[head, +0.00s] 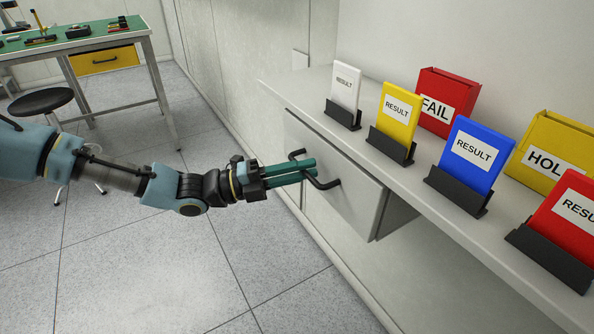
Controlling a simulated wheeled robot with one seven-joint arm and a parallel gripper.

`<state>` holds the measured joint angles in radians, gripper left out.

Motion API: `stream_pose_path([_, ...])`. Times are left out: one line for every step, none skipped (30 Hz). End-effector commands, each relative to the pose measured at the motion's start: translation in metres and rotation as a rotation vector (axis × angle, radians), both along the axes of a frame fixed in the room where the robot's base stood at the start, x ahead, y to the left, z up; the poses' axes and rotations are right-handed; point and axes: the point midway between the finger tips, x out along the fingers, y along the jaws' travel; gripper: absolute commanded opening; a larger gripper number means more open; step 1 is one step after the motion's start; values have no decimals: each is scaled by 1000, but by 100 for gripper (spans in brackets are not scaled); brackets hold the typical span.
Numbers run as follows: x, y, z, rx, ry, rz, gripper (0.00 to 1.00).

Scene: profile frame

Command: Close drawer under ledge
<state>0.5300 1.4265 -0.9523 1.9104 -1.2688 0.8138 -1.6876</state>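The grey drawer (336,187) hangs under the pale ledge (375,136). It stands partly out, with its right side panel showing and a gap below the ledge behind its front. A dark bar handle (327,184) is on the drawer front. My gripper (314,169) reaches in from the left, and its two teal fingers lie close together across the middle of the handle, one above the other. They appear shut on the handle bar, whose middle they hide. The fingertips are close to the drawer front; whether they touch it is hard to tell.
On the ledge stand white (346,88), yellow (398,111) and blue (472,155) RESULT cards in dark holders, with red FAIL (446,92) and yellow HOLD (553,148) boxes behind. A green-topped workbench (75,42) and stool (41,102) are far left. The floor below is clear.

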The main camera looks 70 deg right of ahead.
Motion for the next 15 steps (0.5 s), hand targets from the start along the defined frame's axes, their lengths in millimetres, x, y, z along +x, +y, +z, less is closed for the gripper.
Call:
stream_pose_path([0,0,0,0,0,0,27])
stream_pose_path([0,0,0,0,0,-1,31])
stream_pose_path([0,0,0,-1,1,-1,35])
stream_pose_path([-1,1,0,-1,1,-2,38])
stream_pose_path([-1,1,0,-1,1,-2,42])
stream_pose_path([-1,1,0,-1,1,-2,45])
stream_pose_path([-1,1,0,-1,1,-2,45])
stream_pose_path([-1,1,0,-1,0,-3,45])
stream_pose_path([-1,1,0,-1,1,-3,45])
stream_pose_path([-1,1,0,-1,1,-3,45])
stream_pose_path([-1,1,1,-1,1,-3,45])
stream_pose_path([-1,1,1,-1,1,-3,45])
stream_pose_path([-1,1,0,-1,1,-3,45])
stream_pose_path([0,2,0,-1,1,-3,45])
stream_pose_path([2,3,0,-1,1,-2,45])
